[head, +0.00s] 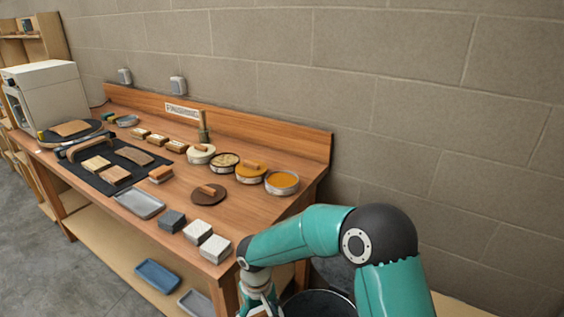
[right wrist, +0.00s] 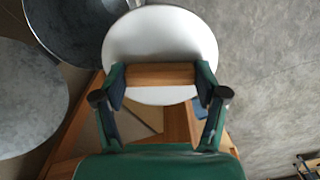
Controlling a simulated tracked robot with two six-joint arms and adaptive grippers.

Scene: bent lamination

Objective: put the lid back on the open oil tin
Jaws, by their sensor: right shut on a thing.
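My right gripper (right wrist: 161,82) is shut on the wooden bar handle (right wrist: 160,74) of a round white lid (right wrist: 160,38). In the head view my right arm reaches down past the bench's near right end; its gripper is at the lower edge and the held lid is not clearly seen. On the bench, an open tin with amber contents (head: 281,181) stands at the right end of the tin row. Another open tin with paler contents (head: 224,160) stands farther left. I cannot tell for sure which holds oil. My left gripper is out of view.
An orange-topped tin (head: 251,174) with a wooden handle stands between the open tins. A white-topped tin (head: 200,154) is left of them. A brown disc with a wooden handle (head: 208,196) lies in front. Pale blocks (head: 215,249) line the front edge. A dark bin (head: 318,304) is below.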

